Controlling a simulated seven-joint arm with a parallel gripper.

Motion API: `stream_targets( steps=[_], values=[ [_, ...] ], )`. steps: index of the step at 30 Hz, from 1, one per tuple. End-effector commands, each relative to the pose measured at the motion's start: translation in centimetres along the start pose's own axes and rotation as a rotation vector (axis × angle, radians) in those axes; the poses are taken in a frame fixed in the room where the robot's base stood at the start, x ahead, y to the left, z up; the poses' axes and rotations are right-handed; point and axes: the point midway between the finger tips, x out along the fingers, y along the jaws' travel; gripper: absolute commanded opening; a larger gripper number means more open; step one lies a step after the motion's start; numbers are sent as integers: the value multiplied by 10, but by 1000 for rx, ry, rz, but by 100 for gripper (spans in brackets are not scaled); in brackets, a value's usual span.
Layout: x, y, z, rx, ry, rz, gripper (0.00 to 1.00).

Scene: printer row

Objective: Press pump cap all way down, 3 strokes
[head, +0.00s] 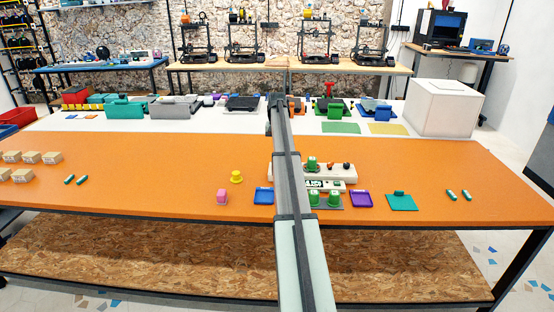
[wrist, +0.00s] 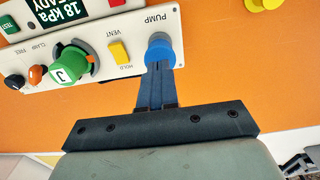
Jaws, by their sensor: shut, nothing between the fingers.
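The pump cap (wrist: 160,48) is a round blue button at the end of a white control panel (wrist: 100,54), beside the word PUMP in the wrist view. My gripper (wrist: 157,70) is shut and empty, its two fingers together with the tips at the cap's near edge. I cannot tell whether they touch it or how far down the cap is. In the head view the panel (head: 342,171) stands on the orange table, and my arm hides the cap and gripper.
A yellow piece (head: 236,177) and a pink block (head: 221,196) stand to the left. The table's left middle is clear.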

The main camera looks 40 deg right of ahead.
Motion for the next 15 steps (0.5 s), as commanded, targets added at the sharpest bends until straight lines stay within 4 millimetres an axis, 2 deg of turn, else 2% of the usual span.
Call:
stream_targets(
  steps=[15],
  values=[
    [4,0,0,0,0,0,0]
  ],
)
